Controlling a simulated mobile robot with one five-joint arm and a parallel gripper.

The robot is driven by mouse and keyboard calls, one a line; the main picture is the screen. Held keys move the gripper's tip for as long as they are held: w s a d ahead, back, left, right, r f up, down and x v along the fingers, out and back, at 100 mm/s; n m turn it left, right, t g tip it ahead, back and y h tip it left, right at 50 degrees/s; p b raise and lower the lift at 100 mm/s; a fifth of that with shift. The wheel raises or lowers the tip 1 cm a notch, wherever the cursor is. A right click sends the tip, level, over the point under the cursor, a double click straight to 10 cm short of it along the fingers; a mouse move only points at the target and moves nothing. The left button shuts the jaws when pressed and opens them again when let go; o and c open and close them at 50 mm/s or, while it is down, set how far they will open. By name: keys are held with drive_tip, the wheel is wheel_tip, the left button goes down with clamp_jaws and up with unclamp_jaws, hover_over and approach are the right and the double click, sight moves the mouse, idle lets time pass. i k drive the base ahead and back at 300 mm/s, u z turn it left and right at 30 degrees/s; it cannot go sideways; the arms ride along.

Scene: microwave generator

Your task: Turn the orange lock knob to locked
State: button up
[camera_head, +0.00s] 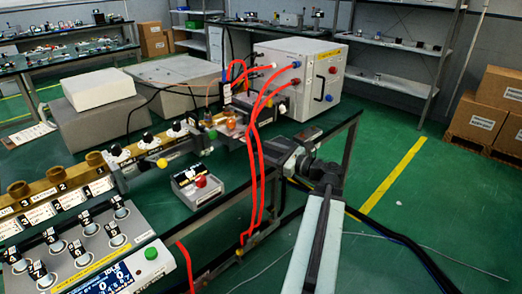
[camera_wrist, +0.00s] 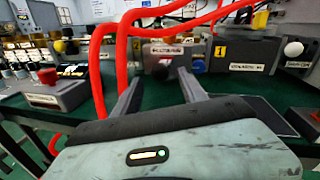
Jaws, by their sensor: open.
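A small orange part (camera_head: 230,126), which looks like the orange lock knob, sits among the fittings at the back of the bench, just below the large white box. It is too small to tell which way it is turned. I cannot pick it out surely in the wrist view. My gripper (camera_wrist: 160,88) is open and empty, its two fingers spread towards the row of labelled devices. In the head view my gripper (camera_head: 262,142) reaches over the bench's right edge, right of the orange part and apart from it.
Red hoses (camera_head: 256,150) loop down in front of the white box (camera_head: 305,75) and cross close before my gripper in the wrist view. A red-button box (camera_head: 198,187) stands on the bench. Brass fittings (camera_head: 57,180) line the left. Green floor is free at right.

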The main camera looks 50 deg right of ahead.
sight(231, 123)
drive_tip(key=k, duration=1)
